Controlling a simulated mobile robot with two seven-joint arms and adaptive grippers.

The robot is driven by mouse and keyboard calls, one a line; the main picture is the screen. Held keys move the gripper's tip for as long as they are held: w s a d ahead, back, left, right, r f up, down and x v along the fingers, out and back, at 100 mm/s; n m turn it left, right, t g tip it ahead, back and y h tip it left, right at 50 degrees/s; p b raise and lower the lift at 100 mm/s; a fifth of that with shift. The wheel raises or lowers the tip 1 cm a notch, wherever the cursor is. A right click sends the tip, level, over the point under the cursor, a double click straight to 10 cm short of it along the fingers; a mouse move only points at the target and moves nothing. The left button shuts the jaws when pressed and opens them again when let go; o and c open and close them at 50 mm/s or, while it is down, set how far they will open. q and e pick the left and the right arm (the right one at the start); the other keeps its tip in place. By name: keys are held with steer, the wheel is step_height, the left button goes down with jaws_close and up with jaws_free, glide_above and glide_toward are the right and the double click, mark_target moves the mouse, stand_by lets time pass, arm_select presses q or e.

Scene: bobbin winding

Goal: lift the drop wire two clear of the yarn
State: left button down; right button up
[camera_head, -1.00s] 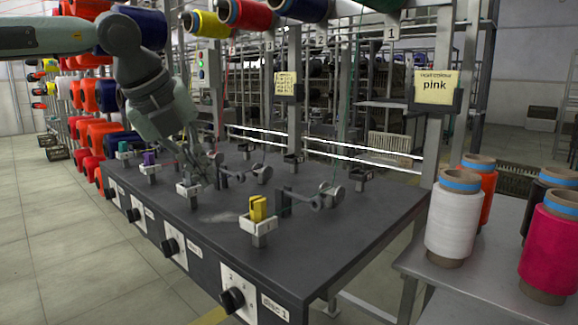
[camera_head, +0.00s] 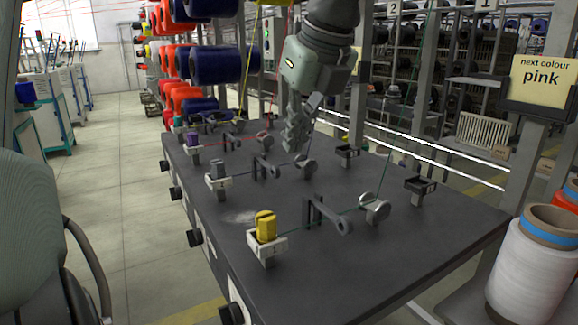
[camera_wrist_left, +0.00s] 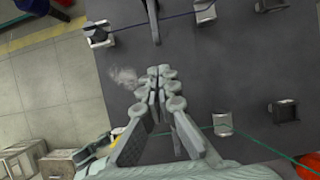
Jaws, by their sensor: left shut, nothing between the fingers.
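Drop wire two (camera_head: 264,168) is a dark bracket with a short lever, standing between the white holder of the grey bobbin (camera_head: 217,175) and a round metal disc (camera_head: 305,164). It also shows at the top of the left wrist view (camera_wrist_left: 152,20), with a dark blue yarn (camera_wrist_left: 170,18) running past it. I cannot tell whether lever and yarn touch. My right gripper is out of view.
Nearer on the dark table (camera_head: 400,245) stand a yellow bobbin (camera_head: 265,225), another drop wire (camera_head: 325,215) and a disc (camera_head: 374,208) with green yarn. Large yarn cones (camera_head: 220,65) hang at the back left. A white cone (camera_head: 536,265) stands at the right.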

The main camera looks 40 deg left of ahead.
mark_target(267, 166)
arm_select(q)
steer(key=p+x, duration=0.1)
steer(key=x, duration=0.7)
steer(key=shift+f, duration=0.1)
steer(key=shift+x, duration=0.8)
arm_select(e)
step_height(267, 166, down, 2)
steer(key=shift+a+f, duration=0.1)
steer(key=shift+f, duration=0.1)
